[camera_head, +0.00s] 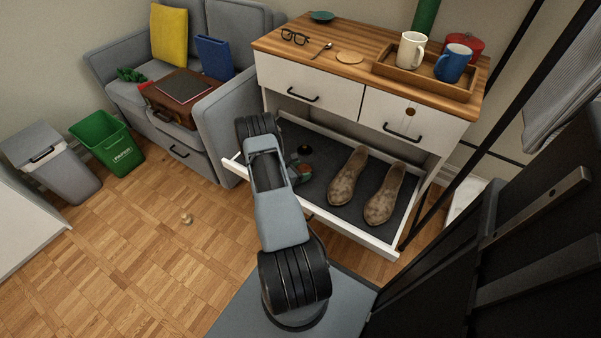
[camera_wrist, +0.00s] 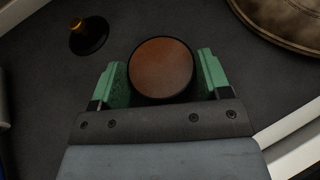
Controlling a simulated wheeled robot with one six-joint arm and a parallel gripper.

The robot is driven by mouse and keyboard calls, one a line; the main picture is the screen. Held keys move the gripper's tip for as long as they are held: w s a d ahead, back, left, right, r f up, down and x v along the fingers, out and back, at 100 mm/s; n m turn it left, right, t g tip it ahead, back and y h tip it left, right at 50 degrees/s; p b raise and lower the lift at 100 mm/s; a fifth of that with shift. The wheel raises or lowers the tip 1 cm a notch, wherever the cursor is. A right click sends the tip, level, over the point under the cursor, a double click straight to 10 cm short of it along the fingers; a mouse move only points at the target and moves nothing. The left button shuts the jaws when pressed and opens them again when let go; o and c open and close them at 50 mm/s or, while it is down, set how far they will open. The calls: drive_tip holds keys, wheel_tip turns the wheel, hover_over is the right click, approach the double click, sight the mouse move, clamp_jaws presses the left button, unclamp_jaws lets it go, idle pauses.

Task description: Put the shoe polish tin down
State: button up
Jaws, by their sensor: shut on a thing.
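The shoe polish tin (camera_wrist: 161,69) is round, with a brown top and a dark rim. My gripper (camera_wrist: 160,75) is shut on it, with a green finger on each side of the tin. In the head view my gripper (camera_head: 301,172) is low inside the open drawer (camera_head: 330,213), at its left part. The tin is small and mostly hidden there. I cannot tell whether the tin touches the dark drawer floor or hangs just above it.
A small black item with a gold top (camera_wrist: 86,36) stands in the drawer near the tin, and it also shows in the head view (camera_head: 305,149). A pair of brown shoes (camera_head: 347,178) lies to the right. The grey drawer floor between them is bare.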

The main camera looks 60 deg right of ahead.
drive_tip(key=shift+f, duration=0.1)
drive_tip(key=o, duration=1)
drive_tip(key=shift+o, duration=0.2)
